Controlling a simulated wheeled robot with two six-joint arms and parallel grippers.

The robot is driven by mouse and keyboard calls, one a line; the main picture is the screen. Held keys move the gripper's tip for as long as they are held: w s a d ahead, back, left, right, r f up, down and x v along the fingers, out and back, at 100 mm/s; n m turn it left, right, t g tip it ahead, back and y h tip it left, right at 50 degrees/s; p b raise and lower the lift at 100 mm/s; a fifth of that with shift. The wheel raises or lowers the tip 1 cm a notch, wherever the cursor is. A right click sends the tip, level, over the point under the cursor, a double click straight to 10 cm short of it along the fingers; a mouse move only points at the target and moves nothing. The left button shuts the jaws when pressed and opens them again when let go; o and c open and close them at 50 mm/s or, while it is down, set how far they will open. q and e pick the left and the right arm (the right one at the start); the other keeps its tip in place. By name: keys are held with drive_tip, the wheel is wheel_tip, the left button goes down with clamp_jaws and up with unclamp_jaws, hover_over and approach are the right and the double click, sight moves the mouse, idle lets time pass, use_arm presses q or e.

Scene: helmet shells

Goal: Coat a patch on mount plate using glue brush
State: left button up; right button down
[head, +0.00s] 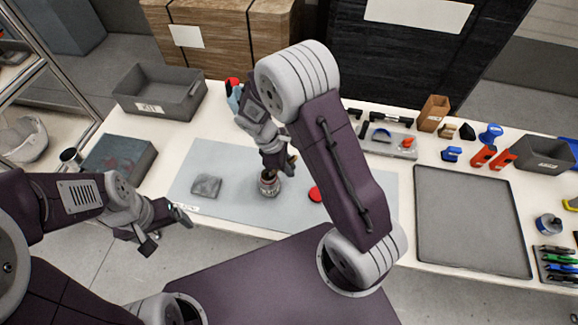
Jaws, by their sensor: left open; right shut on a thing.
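The mount plate, a small grey square piece (206,186), lies flat on the pale blue mat (225,155). A small open jar (269,184) with a label stands to its right on the mat. My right gripper (280,162) is directly over the jar, shut on what seems to be the glue brush; its fingers and the jar hide most of the brush, so I cannot tell how far the bristles are inside. My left gripper (165,228) is open and empty near the table's front edge, in front of the plate and to its left.
A red lid (315,194) lies right of the jar, beside my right arm. A grey bin (161,94) stands at the back left, a dark grey box (118,158) at the left. A grey tray (470,220) and several tools fill the right side. The mat around the plate is clear.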

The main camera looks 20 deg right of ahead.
sight(289, 159)
drive_tip(key=shift+f, duration=0.4)
idle(1.4)
wheel_tip(289, 159, up, 7)
drive_tip(key=p, duration=0.6)
drive_tip(key=shift+r+p, duration=0.1)
drive_tip(key=shift+p, duration=0.3)
